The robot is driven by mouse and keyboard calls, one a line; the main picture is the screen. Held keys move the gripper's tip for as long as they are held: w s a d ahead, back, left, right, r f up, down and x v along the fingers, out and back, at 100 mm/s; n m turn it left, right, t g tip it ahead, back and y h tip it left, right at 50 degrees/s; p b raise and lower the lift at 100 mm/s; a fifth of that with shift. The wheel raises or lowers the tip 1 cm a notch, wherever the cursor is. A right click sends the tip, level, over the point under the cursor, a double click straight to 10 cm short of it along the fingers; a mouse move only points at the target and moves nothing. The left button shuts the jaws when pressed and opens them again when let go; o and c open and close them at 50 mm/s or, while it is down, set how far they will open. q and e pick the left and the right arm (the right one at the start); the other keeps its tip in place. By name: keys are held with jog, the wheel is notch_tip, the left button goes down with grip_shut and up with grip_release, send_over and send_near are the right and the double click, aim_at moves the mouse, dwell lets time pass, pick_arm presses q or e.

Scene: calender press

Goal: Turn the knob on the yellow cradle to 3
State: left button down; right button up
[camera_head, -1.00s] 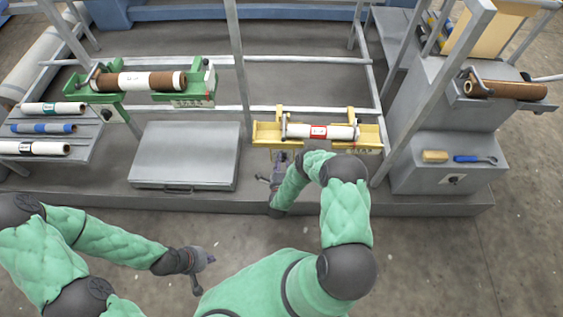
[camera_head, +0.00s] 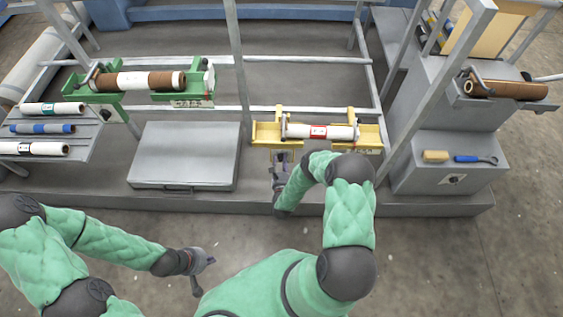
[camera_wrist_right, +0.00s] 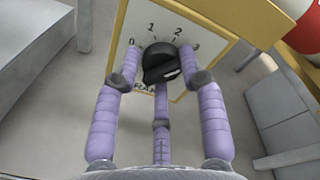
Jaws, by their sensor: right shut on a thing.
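The yellow cradle (camera_head: 267,132) holds a white roll with a red label (camera_head: 318,132). In the right wrist view, its white dial plate (camera_wrist_right: 203,28) shows the numbers 0, 1, 2 and 3 in an arc. The black knob (camera_wrist_right: 160,63) sits below the numbers. My right gripper (camera_wrist_right: 160,60) is shut on the knob, with purple fingers on both sides and a third below. I cannot tell for sure which number the knob points to. In the head view, my right gripper (camera_head: 279,165) is below the cradle's left part. My left gripper (camera_head: 204,273) is open and empty over the floor.
A green cradle (camera_head: 105,97) with a brown and white roll stands at the left. A grey box (camera_head: 185,155) lies left of my right gripper. A grey cabinet (camera_head: 440,177) with a yellow block and a blue-handled tool stands at the right.

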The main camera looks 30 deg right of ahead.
jog(key=shift+w+a+r+m, duration=0.1)
jog(key=shift+a+m, duration=0.05)
jog(key=shift+m, duration=0.35)
jog(key=o, duration=1.1)
jog(key=shift+o, duration=0.2)
jog(key=f+v, duration=0.1)
jog(key=v, duration=1.1)
jog(key=shift+r, duration=0.45)
